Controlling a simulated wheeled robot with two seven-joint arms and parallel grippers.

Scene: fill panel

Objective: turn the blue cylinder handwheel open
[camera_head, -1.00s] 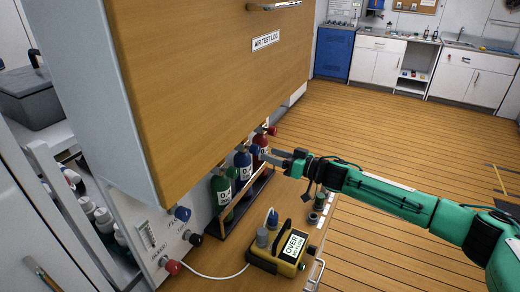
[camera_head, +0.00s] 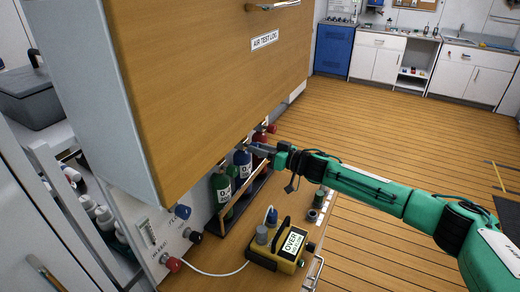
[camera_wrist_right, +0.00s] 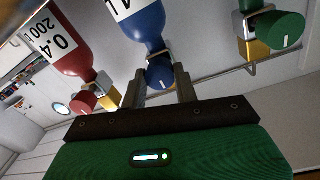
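The blue cylinder (camera_head: 242,160) stands in the rack between the green and red cylinders. It also shows in the right wrist view (camera_wrist_right: 142,22), with its blue handwheel (camera_wrist_right: 160,73) at its valve end. My right gripper (camera_wrist_right: 160,80) has one finger on each side of the handwheel, with the fingers apart. Narrow gaps seem to show between the fingers and the wheel; firm contact cannot be made out. In the head view my right gripper (camera_head: 256,148) reaches in from the right at the cylinder tops, where the handwheel is hard to see. My left gripper is not in view.
A green cylinder (camera_head: 222,188) and a red cylinder (camera_wrist_right: 72,45) flank the blue one. The wooden cabinet (camera_head: 220,80) overhangs the rack. A yellow box (camera_head: 262,250) with a hose sits in front of the panel. Open floor lies to the right.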

